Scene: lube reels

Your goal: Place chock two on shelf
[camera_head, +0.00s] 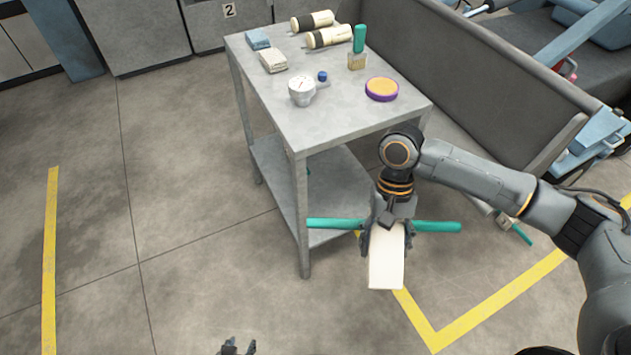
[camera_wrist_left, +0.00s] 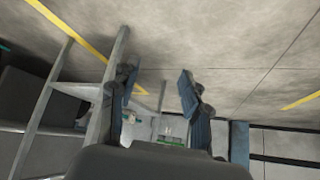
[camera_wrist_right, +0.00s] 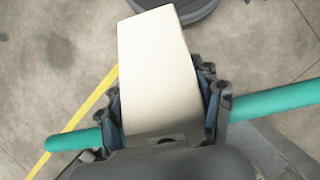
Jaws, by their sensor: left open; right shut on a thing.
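My right gripper (camera_head: 383,240) is shut on a cream-white, wedge-like chock (camera_head: 386,268), held in front of the table's near right corner. The chock also fills the middle of the right wrist view (camera_wrist_right: 158,70). A green rod (camera_head: 335,224) sticks out on both sides of this gripper; I cannot tell whether it is joined to the chock. The grey metal table has a lower shelf (camera_head: 268,165), bare where it shows and partly hidden by the tabletop. My left gripper (camera_head: 238,347) is barely in view at the bottom edge; its fingers stand apart and empty in the left wrist view (camera_wrist_left: 155,95).
The tabletop (camera_head: 330,115) holds a gauge (camera_head: 301,91), a purple-orange disc (camera_head: 382,89), a brush (camera_head: 358,45), two cylinders and folded cloths. A grey bench-like panel (camera_head: 480,75) stands right of the table. Open floor lies to the left.

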